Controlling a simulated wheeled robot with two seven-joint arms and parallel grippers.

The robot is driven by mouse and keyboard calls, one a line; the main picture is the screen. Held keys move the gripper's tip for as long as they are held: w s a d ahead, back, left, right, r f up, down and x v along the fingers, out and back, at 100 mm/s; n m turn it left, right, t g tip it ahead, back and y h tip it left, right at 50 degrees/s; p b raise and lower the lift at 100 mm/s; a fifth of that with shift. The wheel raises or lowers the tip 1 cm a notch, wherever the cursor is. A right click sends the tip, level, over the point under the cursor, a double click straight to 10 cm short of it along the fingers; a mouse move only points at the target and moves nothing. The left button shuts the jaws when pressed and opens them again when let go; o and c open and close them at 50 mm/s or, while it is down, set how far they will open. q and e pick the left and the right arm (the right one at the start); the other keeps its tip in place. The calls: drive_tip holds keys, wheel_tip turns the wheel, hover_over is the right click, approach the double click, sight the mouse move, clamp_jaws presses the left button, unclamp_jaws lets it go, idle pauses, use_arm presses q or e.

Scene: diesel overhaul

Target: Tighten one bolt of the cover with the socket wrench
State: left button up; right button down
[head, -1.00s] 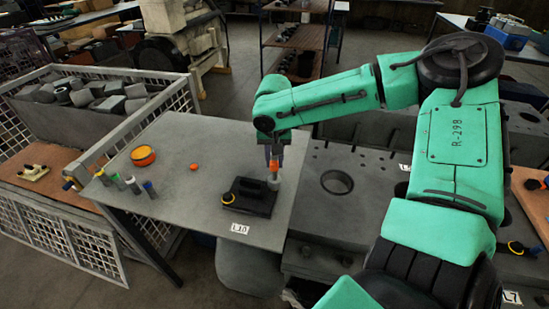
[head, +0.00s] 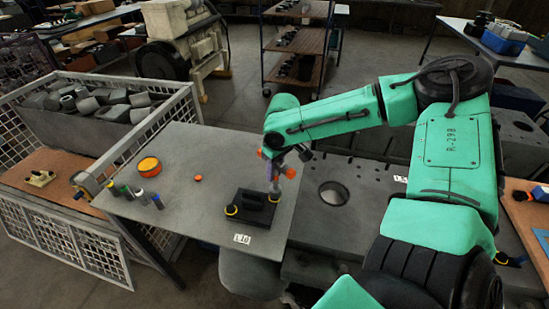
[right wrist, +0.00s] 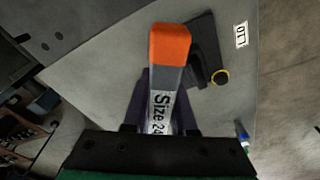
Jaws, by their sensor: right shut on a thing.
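My right gripper (head: 274,166) is shut on the socket wrench (head: 289,172), which has orange parts and a grey shaft. In the right wrist view the wrench (right wrist: 170,75) is between the dark fingers, with an orange end and a "Size 24" label. The black cover (head: 256,207) with a raised handle lies on the grey table. A yellow-ringed bolt (head: 231,210) sits at its left corner; it also shows in the right wrist view (right wrist: 220,77). The wrench's lower end is over the cover's right side; whether it touches a bolt is unclear. My left gripper is out of view.
The grey table (head: 205,145) holds an orange-and-yellow round container (head: 148,167), a small orange disc (head: 198,178) and several coloured-top cylinders at its left edge. A wire-sided crate (head: 180,108) stands to the left. A dark metal block with a round hole (head: 333,194) is at right.

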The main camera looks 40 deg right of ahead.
drive_tip(key=shift+r+n+p, duration=0.15)
drive_tip(key=shift+n+p, duration=0.15)
drive_tip(key=shift+n, duration=0.9)
drive_tip(key=n, duration=0.3)
drive_tip(key=shift+n+y+p, duration=0.3)
drive_tip(key=shift+y, duration=0.1)
drive_tip(key=n, duration=0.5)
drive_tip(key=shift+s+a+f+n+g+y, duration=0.2)
drive_tip(key=shift+n+g+y, duration=0.1)
drive_tip(key=shift+n+g, duration=0.1)
drive_tip(key=n+b, duration=0.1)
drive_tip(key=n, duration=0.2)
drive_tip(key=shift+n+g, duration=0.3)
drive_tip(key=shift+n, duration=0.1)
drive_tip(key=n+b, duration=0.1)
drive_tip(key=n, duration=0.2)
drive_tip(key=shift+n, duration=0.4)
drive_tip(key=n+g, duration=0.1)
drive_tip(key=n, duration=0.3)
drive_tip(key=shift+a+b, duration=0.1)
drive_tip(key=shift+b, duration=0.2)
drive_tip(key=shift+s+r+n, duration=0.1)
drive_tip(key=shift+n, duration=0.6)
